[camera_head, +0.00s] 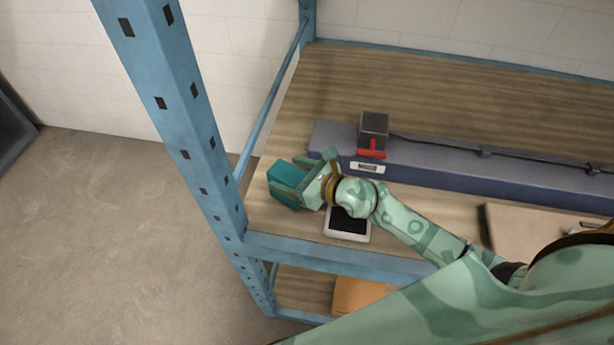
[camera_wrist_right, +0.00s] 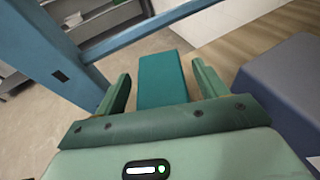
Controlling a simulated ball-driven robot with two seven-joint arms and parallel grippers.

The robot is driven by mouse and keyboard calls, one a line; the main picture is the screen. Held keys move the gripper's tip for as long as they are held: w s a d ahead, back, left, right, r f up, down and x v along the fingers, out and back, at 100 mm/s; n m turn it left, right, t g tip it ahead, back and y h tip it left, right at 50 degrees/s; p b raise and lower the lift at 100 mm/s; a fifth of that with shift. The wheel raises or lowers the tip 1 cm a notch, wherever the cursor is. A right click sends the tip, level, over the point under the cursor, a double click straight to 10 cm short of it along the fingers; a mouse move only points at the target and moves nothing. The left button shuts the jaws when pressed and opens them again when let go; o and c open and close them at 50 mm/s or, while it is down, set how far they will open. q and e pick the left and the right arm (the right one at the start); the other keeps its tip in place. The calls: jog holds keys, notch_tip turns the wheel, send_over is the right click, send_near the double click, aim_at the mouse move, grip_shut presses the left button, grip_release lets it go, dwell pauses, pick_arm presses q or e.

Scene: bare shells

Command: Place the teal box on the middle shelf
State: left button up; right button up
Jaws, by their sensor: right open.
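The teal box (camera_head: 286,182) is at the left end of a wooden shelf (camera_head: 440,90) in a blue metal rack. It seems to rest on that shelf, but its underside is hidden. My right gripper (camera_head: 292,180) is at the box, with its fingers on either side of it. In the right wrist view the box (camera_wrist_right: 162,80) lies between the spread fingers of the gripper (camera_wrist_right: 161,76), with a gap on each side. My left gripper is not in view.
A blue-grey long case (camera_head: 440,178) with a dark block (camera_head: 374,130) and red part lies behind my wrist. A white-framed tablet (camera_head: 347,226) lies under my wrist. A blue post (camera_head: 175,100) stands left. A lower shelf (camera_head: 302,288) holds an orange-brown item (camera_head: 360,294).

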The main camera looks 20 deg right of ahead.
jog(key=v, duration=1.1)
jog(key=shift+r, duration=0.1)
